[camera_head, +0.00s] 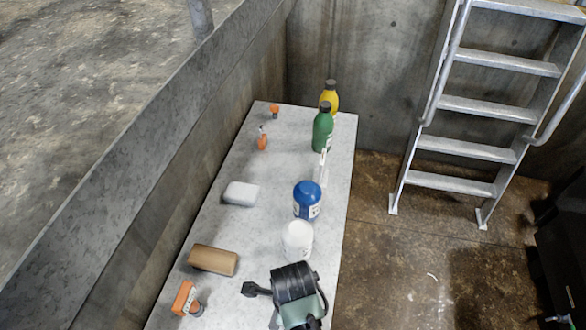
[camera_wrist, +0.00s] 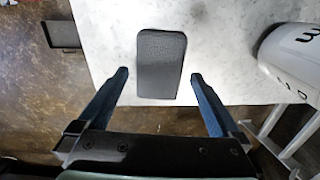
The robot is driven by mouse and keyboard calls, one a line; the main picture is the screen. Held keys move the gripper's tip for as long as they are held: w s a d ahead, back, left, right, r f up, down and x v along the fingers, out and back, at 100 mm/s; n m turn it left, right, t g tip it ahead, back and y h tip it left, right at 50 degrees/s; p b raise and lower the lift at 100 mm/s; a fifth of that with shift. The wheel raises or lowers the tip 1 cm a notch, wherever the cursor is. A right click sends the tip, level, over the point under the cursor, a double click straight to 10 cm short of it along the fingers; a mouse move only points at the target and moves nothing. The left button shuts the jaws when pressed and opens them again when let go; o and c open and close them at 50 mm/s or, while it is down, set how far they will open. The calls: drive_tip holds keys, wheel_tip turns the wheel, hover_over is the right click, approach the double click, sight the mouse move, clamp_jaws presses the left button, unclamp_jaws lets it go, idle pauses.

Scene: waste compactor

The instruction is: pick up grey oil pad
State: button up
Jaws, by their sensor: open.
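The grey oil pad (camera_wrist: 160,64) is a dark grey, rounded rectangle lying flat on the pale tabletop in the wrist view. My gripper (camera_wrist: 159,76) is open, with one blue finger on each side of the pad's near end in the picture. The gap is wider than the pad and nothing is held. I cannot tell how high the fingertips are above the table. I cannot make out the dark grey pad in the head view.
A white tub (camera_wrist: 288,62) is close on the right in the wrist view. The table (camera_head: 235,235) also bears a blue-topped container (camera_head: 307,198), a green bottle (camera_head: 322,130), a yellow bottle (camera_head: 331,96), a brown block (camera_head: 213,260) and a whitish block (camera_head: 241,194). A ladder (camera_head: 480,108) stands right.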

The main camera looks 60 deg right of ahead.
wheel_tip(320, 180, down, 4)
drive_tip(key=shift+r, duration=0.25)
drive_tip(key=c, duration=1.2)
drive_tip(key=shift+r, duration=0.1)
wheel_tip(320, 180, up, 10)
drive_tip(key=shift+f, duration=0.1)
